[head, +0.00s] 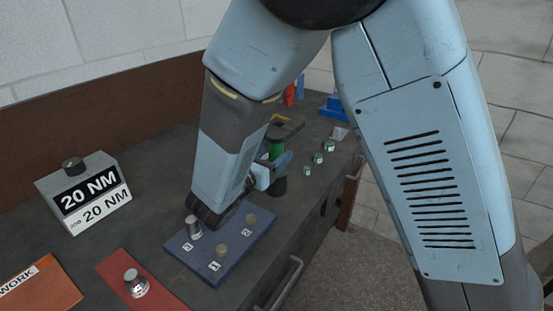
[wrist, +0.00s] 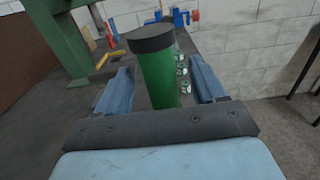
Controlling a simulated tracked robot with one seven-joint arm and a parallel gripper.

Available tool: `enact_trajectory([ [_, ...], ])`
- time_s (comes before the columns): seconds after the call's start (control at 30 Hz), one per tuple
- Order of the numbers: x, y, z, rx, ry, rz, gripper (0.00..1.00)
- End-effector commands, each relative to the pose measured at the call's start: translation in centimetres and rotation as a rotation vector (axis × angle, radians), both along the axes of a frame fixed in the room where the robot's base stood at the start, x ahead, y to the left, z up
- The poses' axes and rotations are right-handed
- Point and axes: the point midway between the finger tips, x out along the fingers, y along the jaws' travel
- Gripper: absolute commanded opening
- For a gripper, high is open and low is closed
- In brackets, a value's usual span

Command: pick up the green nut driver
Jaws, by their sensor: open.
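The green nut driver (wrist: 160,80) is a green cylinder with a black cap, standing upright in the wrist view. In the head view its green side (head: 275,149) shows partly behind my gripper. My gripper (head: 274,164) is open, with its blue fingers on either side of the driver. In the wrist view the fingers of my gripper (wrist: 160,75) flank the green body, with a visible gap on each side. The driver's lower end is hidden by the gripper in the wrist view.
A blue numbered tray (head: 178,243), red mat (head: 112,263) and 20 NM block (head: 103,163) lie nearer.

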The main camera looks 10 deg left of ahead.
Motion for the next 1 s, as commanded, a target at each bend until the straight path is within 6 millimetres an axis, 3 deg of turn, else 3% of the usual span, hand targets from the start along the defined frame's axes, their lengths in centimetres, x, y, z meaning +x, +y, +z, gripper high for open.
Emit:
enact_trajectory([
  [0.3, 3.7, -1.3, 0.0, 0.000, 0.000, -0.002, 0.69],
  [0.53, 3.8, -1.4, 0.0, 0.000, 0.000, -0.001, 0.69],
  [1.0, 3.8, -1.4, 0.0, 0.000, 0.000, -0.002, 0.24],
])
